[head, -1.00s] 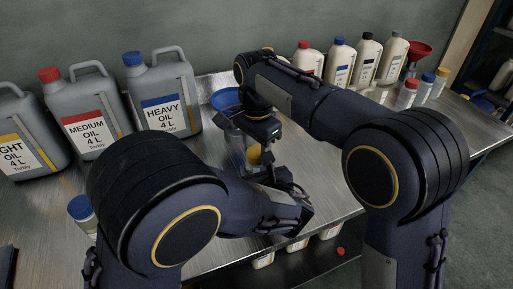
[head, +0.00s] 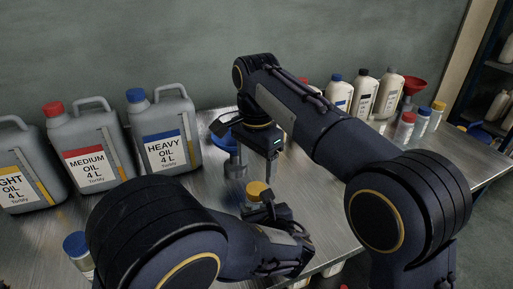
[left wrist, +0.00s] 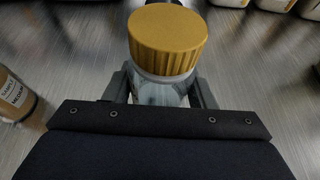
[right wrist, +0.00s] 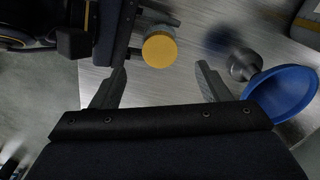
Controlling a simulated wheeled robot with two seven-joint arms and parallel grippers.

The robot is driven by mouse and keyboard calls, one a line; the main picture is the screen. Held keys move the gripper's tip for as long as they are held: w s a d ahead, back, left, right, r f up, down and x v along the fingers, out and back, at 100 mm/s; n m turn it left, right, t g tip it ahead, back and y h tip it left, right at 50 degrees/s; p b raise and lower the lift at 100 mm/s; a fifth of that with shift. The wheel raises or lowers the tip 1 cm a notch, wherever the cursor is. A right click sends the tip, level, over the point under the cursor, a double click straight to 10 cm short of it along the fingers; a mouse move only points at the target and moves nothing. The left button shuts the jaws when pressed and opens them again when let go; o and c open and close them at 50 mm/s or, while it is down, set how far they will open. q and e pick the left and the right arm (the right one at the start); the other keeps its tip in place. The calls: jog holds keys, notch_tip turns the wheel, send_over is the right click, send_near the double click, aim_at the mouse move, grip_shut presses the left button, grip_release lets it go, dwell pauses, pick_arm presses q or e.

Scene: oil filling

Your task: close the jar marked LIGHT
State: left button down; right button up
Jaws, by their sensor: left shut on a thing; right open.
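A small clear jar (left wrist: 160,93) with a ribbed yellow cap (left wrist: 167,40) stands upright between the fingers of my left gripper (left wrist: 160,88), which is shut on it. No label on this jar shows, so I cannot read LIGHT on it. The cap sits on top of the jar and looks level. In the head view the yellow cap (head: 257,190) is just above my left gripper (head: 268,212). My right gripper (right wrist: 162,75) is open and empty above the cap, not touching it; the cap (right wrist: 160,50) shows ahead between its fingers.
Oil cans marked MEDIUM (head: 90,155) and HEAVY (head: 165,140) line the back left. A blue-capped jar (head: 78,246) is at the near left. Bottles (head: 365,95) and small jars (head: 405,127) stand at the back right.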

notch_tip(320, 180, up, 5)
jog(key=shift+r, duration=0.1)
dwell(0.3)
pick_arm(q)
jog(key=c, duration=0.5)
grip_release()
jog(key=v, duration=0.7)
jog(key=shift+s+d+r, duration=0.15)
jog(key=shift+s, duration=0.2)
pick_arm(e)
jog(key=shift+r, duration=0.25)
